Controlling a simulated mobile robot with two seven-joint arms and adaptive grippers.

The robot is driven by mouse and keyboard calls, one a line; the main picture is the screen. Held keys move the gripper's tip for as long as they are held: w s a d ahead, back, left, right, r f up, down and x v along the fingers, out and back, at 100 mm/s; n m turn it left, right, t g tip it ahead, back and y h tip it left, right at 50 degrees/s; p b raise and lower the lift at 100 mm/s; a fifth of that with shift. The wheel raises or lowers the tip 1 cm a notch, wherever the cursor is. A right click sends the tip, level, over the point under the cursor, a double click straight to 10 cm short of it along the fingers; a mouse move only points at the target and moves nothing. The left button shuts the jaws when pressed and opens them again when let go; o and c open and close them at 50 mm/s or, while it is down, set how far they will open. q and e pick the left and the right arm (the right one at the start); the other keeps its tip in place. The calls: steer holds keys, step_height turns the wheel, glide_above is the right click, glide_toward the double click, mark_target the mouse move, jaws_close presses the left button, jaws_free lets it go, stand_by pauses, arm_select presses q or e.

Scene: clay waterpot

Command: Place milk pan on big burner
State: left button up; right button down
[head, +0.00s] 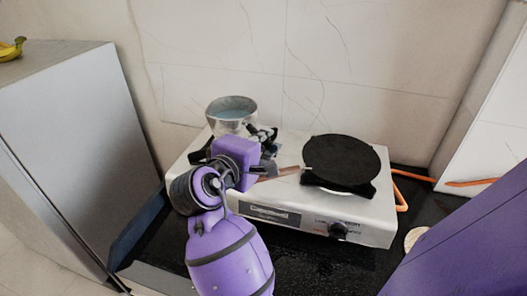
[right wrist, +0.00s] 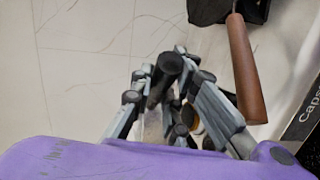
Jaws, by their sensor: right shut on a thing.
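The milk pan (head: 231,113) is a small silvery pot with pale contents, upright at the back left of the stove (head: 290,210). I cannot tell whether it rests on the stove or hangs just above it. My right gripper (head: 262,138) is in front of it and shut on its dark handle (right wrist: 168,68), which shows between the fingers in the right wrist view. The burner at the left is hidden by my arm and gripper. The burner at the right is mostly covered by a flat black pan (head: 342,162). My left gripper is not in view.
The flat pan's wooden handle (head: 279,173) points left, close to my right gripper; it also shows in the right wrist view (right wrist: 243,70). A tiled wall (head: 330,60) stands behind, a grey cabinet (head: 60,130) at left. An orange hose (head: 401,190) runs at right.

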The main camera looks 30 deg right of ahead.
steer(key=shift+w+f, duration=0.1)
steer(key=shift+f, duration=1.6)
steer(key=c, duration=2)
jaws_free()
steer(key=shift+f, duration=0.15)
steer(key=v, duration=0.6)
steer(key=b+v, duration=0.1)
steer(key=v, duration=0.5)
steer(key=shift+r, duration=0.2)
